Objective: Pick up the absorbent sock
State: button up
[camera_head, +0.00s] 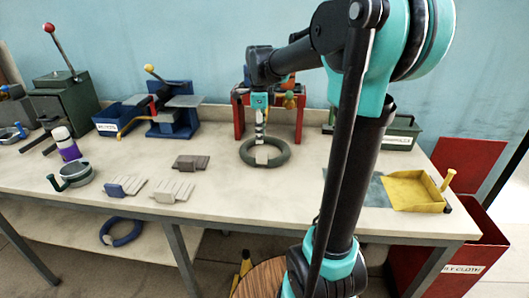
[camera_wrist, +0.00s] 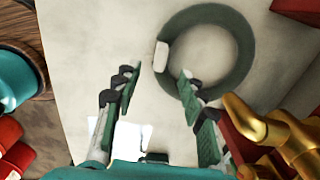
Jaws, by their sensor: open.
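The absorbent sock, a dark grey-green ring with a pale tag, lies flat on the table (camera_head: 225,207) near its middle (camera_head: 284,160). In the wrist view the ring (camera_wrist: 246,50) is at the upper right, with its pale tag (camera_wrist: 161,56) on its left side. My gripper (camera_head: 261,139) points down over the ring in the head view. In the wrist view my gripper (camera_wrist: 160,80) has its fingers spread, with the tag and the ring's left side near the gap ahead of the tips. Nothing is between the fingers. Contact with the ring cannot be told.
A red stand (camera_head: 239,115) with brass fittings is just behind; brass parts (camera_wrist: 285,135) show close at the right in the wrist view. Grey pads (camera_head: 190,162) lie to the left. A yellow dustpan (camera_head: 412,190) lies right. A blue ring (camera_head: 121,233) is below the tabletop.

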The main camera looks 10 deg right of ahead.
aim_at(262, 152)
jog(key=f, duration=0.9)
jog(key=shift+d, duration=0.2)
jog(key=shift+r, duration=0.1)
jog(key=shift+c, duration=0.6)
grip_shut()
